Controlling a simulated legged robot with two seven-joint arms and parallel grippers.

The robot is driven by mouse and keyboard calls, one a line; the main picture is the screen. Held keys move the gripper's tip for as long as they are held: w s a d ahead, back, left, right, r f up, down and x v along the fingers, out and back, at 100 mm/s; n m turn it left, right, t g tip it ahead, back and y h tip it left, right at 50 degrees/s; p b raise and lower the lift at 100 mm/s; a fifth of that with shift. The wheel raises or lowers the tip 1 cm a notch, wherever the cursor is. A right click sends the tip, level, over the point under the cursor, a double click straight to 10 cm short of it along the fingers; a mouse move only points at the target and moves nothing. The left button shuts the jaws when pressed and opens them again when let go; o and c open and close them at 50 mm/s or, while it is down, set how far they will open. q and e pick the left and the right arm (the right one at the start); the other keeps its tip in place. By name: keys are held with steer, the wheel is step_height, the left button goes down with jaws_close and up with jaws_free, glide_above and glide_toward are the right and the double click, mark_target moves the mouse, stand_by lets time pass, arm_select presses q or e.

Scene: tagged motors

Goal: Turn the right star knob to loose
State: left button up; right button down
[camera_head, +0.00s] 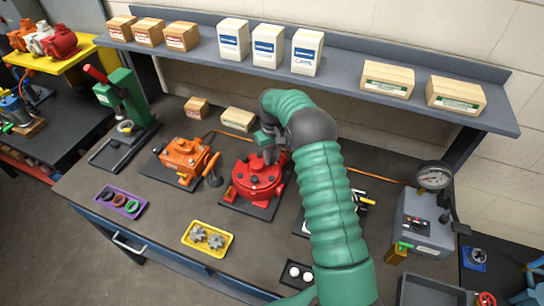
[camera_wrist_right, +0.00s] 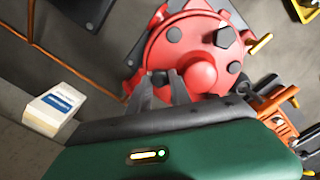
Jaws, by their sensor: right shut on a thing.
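A red round motor (camera_head: 256,180) sits on a dark base plate at the middle of the bench, with several dark knobs on its top face. It also fills the upper middle of the wrist view (camera_wrist_right: 200,70), where two dark knobs (camera_wrist_right: 175,34) (camera_wrist_right: 226,37) show clear of the fingers. My right gripper (camera_head: 268,155) reaches down to the motor's far side. In the wrist view its two grey fingers (camera_wrist_right: 162,85) are shut on a dark knob at the motor's edge, which they mostly hide. The knob's turn angle cannot be read. My left gripper is not in view.
An orange motor (camera_head: 184,160) stands left of the red one. A yellow tray (camera_head: 190,243) with gears and a purple tray (camera_head: 103,206) with rings lie in front. A gauge box (camera_head: 425,222) stands right. My green right arm covers the bench's right middle.

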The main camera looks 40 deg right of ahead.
steer(key=n, duration=0.4)
steer(key=shift+s+a+f+n, duration=0.1)
steer(key=shift+a+f+n, duration=0.1)
steer(key=shift+f+n, duration=0.1)
steer(key=n, duration=0.5)
steer(key=shift+n+p, duration=0.3)
steer(key=n, duration=0.4)
steer(key=shift+s+n+p, duration=0.1)
steer(key=shift+n+p, duration=0.2)
steer(key=n, duration=0.4)
steer(key=shift+n+p, duration=0.3)
steer(key=c, duration=1.6)
jaws_free()
steer(key=o, duration=0.4)
steer(key=shift+o, duration=0.2)
steer(key=shift+w+d, duration=0.1)
steer(key=shift+w, duration=0.1)
